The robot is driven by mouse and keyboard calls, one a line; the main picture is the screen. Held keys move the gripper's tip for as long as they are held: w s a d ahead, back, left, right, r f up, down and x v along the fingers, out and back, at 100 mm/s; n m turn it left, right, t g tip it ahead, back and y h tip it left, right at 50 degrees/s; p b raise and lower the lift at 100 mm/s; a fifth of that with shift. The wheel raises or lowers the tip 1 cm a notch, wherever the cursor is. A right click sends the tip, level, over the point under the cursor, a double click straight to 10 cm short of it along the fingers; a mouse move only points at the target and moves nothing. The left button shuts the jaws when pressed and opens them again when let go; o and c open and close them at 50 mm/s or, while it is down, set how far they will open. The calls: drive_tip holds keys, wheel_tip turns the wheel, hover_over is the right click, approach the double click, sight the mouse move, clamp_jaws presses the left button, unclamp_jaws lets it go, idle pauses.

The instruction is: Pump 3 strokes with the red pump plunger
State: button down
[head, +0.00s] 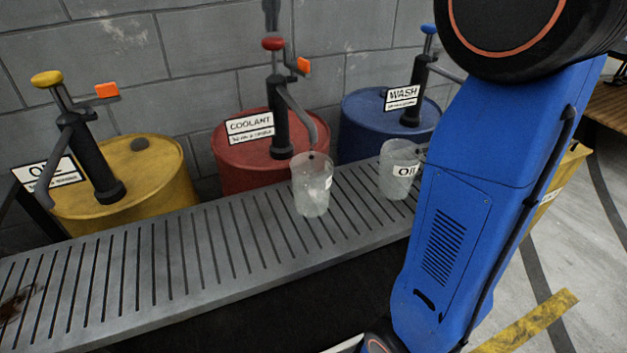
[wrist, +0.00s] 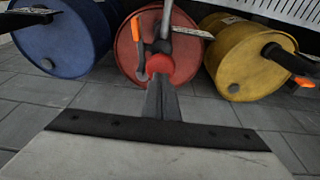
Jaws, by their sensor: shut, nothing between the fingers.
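The red pump plunger (head: 273,44) is a round red knob on a short stem. It tops the black pump (head: 279,115) on the red COOLANT drum (head: 235,172), and its stem shows below the knob. In the wrist view the red knob (wrist: 160,68) is just beyond the tips of my gripper (wrist: 162,88), whose fingers are shut and empty. In the head view my fingertips (head: 271,14) hang above the knob with a small gap. A clear cup (head: 312,188) stands on the slatted grate under the coolant spout; its fill level is unclear.
A yellow OIL drum (head: 140,182) with a yellow plunger is at left. A blue WASH drum (head: 365,125) with a blue plunger is at right. An orange tab (head: 303,66) sits beside the red knob. A second cup (head: 398,184) labelled OIL stands on the grate (head: 200,250), near my arm.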

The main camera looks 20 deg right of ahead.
sight(273, 38)
drive_tip(key=shift+f, duration=3.3)
drive_tip(key=shift+r, duration=3.3)
